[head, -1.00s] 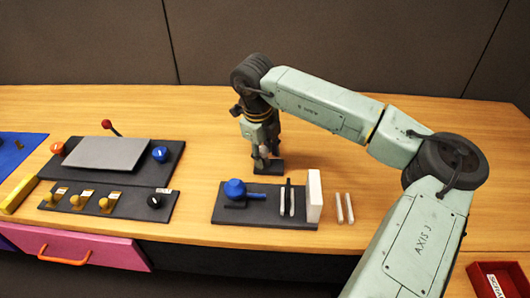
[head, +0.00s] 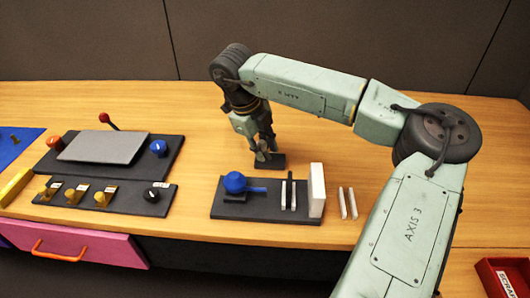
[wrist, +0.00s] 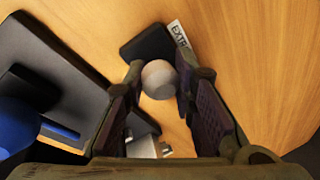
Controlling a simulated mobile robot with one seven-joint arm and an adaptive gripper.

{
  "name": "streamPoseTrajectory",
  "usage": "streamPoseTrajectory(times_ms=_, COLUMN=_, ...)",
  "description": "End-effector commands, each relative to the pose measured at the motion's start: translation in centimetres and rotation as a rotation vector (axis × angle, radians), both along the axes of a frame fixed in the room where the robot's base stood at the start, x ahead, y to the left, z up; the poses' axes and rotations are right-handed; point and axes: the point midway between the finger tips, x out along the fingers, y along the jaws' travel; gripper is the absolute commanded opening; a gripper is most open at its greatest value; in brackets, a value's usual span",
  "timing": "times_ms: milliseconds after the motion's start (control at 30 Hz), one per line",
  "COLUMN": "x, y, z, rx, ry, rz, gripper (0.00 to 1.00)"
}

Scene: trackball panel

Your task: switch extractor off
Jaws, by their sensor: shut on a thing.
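The extractor switch is a small dark base (head: 275,163) on the table behind the dark plate, partly hidden by my gripper in the head view. In the wrist view its base (wrist: 150,42) carries a white label (wrist: 180,36) reading "EXTR", the rest cut off. A pale round knob (wrist: 158,79) stands over the base, between my finger tips. My gripper (head: 264,156) leans, with its wrist up and to the left of the tips. In the wrist view my gripper (wrist: 168,76) is closed on the knob. The lever's stem is hidden.
A dark plate (head: 225,208) with a blue knob (head: 235,183) and upright white block (head: 317,190) stands just in front. Two pale bars (head: 347,203) lie to its right. Left are control panels (head: 165,158) with a red-tipped lever (head: 104,118). Table behind is clear.

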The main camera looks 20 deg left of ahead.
Motion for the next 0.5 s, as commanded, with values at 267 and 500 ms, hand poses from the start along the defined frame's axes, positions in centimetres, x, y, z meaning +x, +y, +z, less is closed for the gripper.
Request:
streamPoseTrajectory(times_ms=267, x=0.04, y=0.08, z=0.01, rx=-0.016, ry=-0.006, rz=-0.001, gripper=0.0)
streamPoseTrajectory(times_ms=500, x=0.02, y=0.09, z=0.01, rx=-0.015, ry=-0.005, rz=-0.001, gripper=0.35)
